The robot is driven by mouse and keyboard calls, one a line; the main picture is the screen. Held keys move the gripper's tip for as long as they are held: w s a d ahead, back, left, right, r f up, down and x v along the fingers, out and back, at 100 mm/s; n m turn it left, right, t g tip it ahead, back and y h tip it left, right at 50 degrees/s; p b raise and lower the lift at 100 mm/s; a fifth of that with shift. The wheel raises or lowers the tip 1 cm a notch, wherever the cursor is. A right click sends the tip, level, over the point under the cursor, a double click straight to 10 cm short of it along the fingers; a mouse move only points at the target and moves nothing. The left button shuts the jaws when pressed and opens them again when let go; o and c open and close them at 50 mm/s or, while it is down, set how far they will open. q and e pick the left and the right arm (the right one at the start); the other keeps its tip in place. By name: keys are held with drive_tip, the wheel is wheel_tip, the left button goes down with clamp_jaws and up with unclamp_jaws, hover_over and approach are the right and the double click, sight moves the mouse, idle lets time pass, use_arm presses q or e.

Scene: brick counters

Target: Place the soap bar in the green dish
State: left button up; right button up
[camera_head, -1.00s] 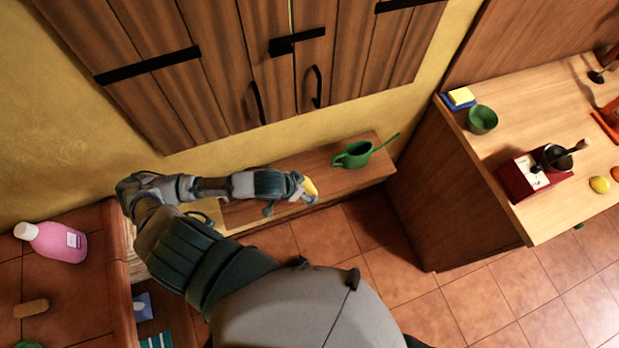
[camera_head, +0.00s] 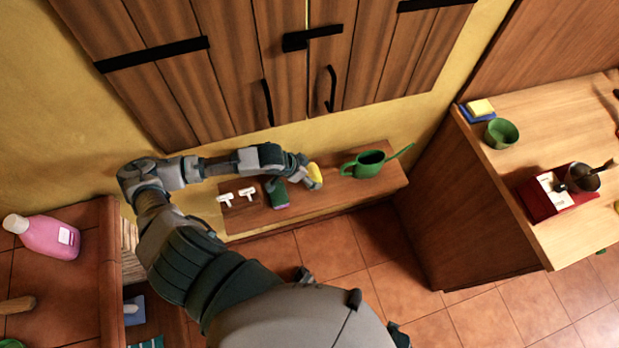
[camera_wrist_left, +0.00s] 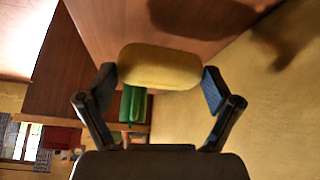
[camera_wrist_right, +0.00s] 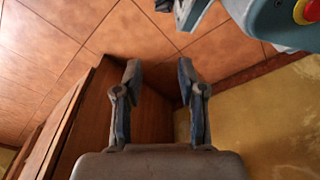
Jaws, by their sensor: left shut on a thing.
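The yellow soap bar (camera_head: 315,175) is held by my left gripper (camera_head: 303,171) above the low wooden shelf, left of the watering can. In the left wrist view the soap bar (camera_wrist_left: 160,65) sits between the two fingertips. A round green container (camera_head: 502,133), a bowl or dish, stands on the right counter, well away from my left gripper. A green edge (camera_head: 10,343) also shows at the lower left, mostly cut off. My right gripper (camera_wrist_right: 156,75) is open and empty over the floor in the right wrist view.
The shelf holds a green watering can (camera_head: 369,163), a green and purple block (camera_head: 277,193) and white pieces (camera_head: 237,195). A yellow block (camera_head: 480,107) on a blue one and a red box (camera_head: 556,192) stand on the right counter.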

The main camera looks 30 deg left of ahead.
sight(314, 180)
use_arm(q)
drive_tip(key=shift+w+d+f, duration=0.15)
drive_tip(key=shift+d+f, duration=0.05)
drive_tip(key=shift+d+f+b, duration=0.2)
drive_tip(key=shift+d+f, duration=0.1)
drive_tip(key=shift+f, duration=0.4)
drive_tip(key=shift+d+f+b, duration=0.2)
drive_tip(key=shift+d+f, duration=0.1)
drive_tip(key=shift+f, duration=0.4)
drive_tip(key=shift+a, duration=0.25)
drive_tip(key=o, duration=0.9)
drive_tip(key=shift+a+f, duration=0.1)
drive_tip(key=shift+a, duration=0.2)
use_arm(e)
drive_tip(key=shift+w+r, duration=0.45)
drive_tip(key=shift+r, duration=0.35)
